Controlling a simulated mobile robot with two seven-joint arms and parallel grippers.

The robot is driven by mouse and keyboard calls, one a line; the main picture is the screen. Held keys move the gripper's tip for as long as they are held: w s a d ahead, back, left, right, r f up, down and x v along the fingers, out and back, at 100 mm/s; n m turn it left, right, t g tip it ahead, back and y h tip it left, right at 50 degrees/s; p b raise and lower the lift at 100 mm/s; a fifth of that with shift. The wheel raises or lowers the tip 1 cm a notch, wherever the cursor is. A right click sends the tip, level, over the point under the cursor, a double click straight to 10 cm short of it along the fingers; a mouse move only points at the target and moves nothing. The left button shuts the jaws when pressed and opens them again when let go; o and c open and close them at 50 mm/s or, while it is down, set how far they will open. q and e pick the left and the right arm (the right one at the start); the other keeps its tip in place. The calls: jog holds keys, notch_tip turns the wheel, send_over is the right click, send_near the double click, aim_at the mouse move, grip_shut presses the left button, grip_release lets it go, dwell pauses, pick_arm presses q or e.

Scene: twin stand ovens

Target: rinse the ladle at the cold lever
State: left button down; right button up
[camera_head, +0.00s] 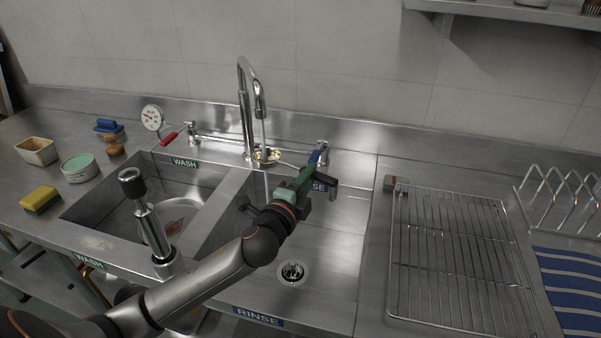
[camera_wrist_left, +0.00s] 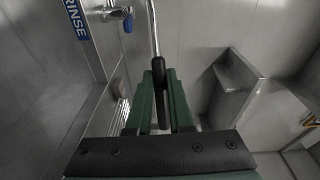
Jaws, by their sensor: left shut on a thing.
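My left gripper (camera_head: 306,180), with green fingers, is over the rinse basin (camera_head: 335,235). It is shut on the ladle's dark handle, and the handle (camera_wrist_left: 160,82) shows between the fingers in the left wrist view. The ladle's brassy bowl (camera_head: 266,156) is under the spout of the tap (camera_head: 248,100), at the back of the sinks. A thin pale streak, like running water, drops from the spout to the bowl. The blue cold lever (camera_head: 315,157) is just behind the gripper; it also shows in the left wrist view (camera_wrist_left: 128,23). My right gripper is not in view.
The wash basin (camera_head: 120,215) is at the left, with a red lever (camera_head: 168,139) behind it. A yellow sponge (camera_head: 41,200) and a green-topped tub (camera_head: 79,167) stand left of it. A wire rack (camera_head: 455,240) covers the right drainboard. The rinse basin's floor around the drain (camera_head: 292,272) is clear.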

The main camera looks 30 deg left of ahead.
pick_arm(q)
jog(key=shift+w+d, duration=0.3)
jog(key=shift+d, duration=0.05)
jog(key=shift+s+a, duration=0.1)
jog(key=shift+s+a, duration=0.3)
jog(key=shift+a, duration=0.1)
jog(key=shift+d, duration=0.1)
jog(key=s+d+p, duration=0.1)
jog(key=s+d, duration=0.3)
jog(key=s, duration=0.2)
jog(key=shift+s+d, duration=0.2)
jog(key=shift+d, duration=0.2)
dwell(0.3)
dwell(1.2)
